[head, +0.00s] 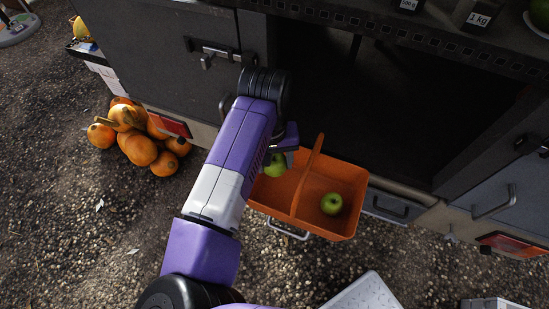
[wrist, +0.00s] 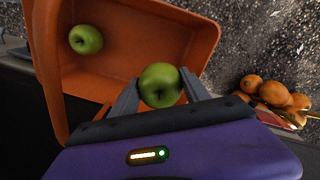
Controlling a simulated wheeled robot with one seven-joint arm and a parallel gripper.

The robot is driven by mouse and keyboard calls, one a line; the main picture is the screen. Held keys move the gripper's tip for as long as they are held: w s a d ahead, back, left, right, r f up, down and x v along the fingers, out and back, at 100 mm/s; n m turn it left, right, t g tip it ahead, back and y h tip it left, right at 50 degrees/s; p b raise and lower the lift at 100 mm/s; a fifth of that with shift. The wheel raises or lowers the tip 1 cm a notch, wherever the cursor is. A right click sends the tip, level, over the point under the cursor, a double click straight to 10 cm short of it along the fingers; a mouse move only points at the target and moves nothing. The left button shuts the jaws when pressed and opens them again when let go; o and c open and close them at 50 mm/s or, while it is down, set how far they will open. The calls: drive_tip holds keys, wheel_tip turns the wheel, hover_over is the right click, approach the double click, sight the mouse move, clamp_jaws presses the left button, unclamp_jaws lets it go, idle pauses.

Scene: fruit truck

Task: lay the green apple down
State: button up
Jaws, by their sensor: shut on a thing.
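My gripper (wrist: 160,88) is shut on a green apple (wrist: 160,84), with one finger on each side of it in the wrist view. In the head view this apple (head: 275,165) shows at the left part of an orange basket (head: 345,230), partly hidden by my arm. A second green apple (head: 331,203) lies in the right part of the basket; it also shows in the wrist view (wrist: 86,39). I cannot tell whether the held apple touches the basket floor.
The basket's handle (head: 308,178) stands up across its middle. A pile of orange pumpkins (head: 140,150) lies on the gravel at left. The dark truck side (head: 160,60) is behind the basket. A white crate (head: 365,292) is at the bottom. Open gravel lies in front.

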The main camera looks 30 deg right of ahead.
drive_tip(key=b, duration=0.9)
hover_over(275, 186)
drive_tip(key=shift+a+f, duration=0.1)
drive_tip(key=shift+f, duration=4.15)
drive_tip(key=shift+f+b, duration=0.95)
drive_tip(key=shift+b, duration=0.35)
drive_tip(key=o, duration=1.6)
drive_tip(key=shift+s, duration=0.1)
drive_tip(key=shift+r+p, duration=2.9)
drive_tip(key=shift+r, duration=4.9)
